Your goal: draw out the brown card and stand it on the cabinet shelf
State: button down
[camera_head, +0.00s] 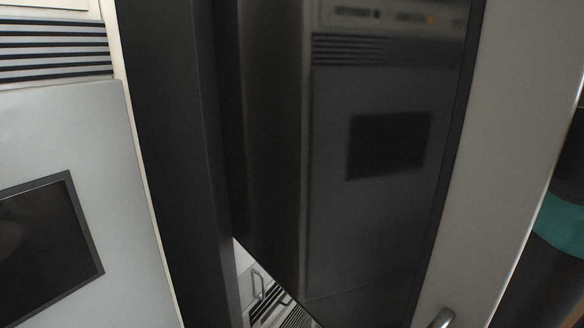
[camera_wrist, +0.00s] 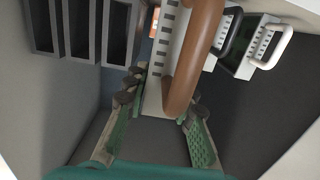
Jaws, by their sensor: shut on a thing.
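The brown card shows in the wrist view as a pale, slotted front plate (camera_wrist: 153,85) with a large, curved brown handle (camera_wrist: 196,50). My gripper (camera_wrist: 160,95), with green-padded fingers, is shut on the card, one finger on each side of its front. How far the card sits in or out of a slot is hidden. The head view shows neither my gripper nor the card. I cannot tell which surface is the cabinet shelf.
A card with a black handle (camera_wrist: 231,33) and one with a white handle (camera_wrist: 277,46) stand to the right. Several dark, open-fronted slots (camera_wrist: 82,28) are at upper left. In the head view, a dark glossy panel (camera_head: 385,220) fills the middle, beside a pale cabinet (camera_head: 75,120).

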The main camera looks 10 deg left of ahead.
jog(key=x, duration=1.1)
jog(key=shift+r, duration=0.35)
dwell(0.4)
jog(key=shift+f, duration=0.8)
dwell(0.3)
jog(key=c, duration=1.2)
grip_release()
jog(key=shift+d, duration=0.15)
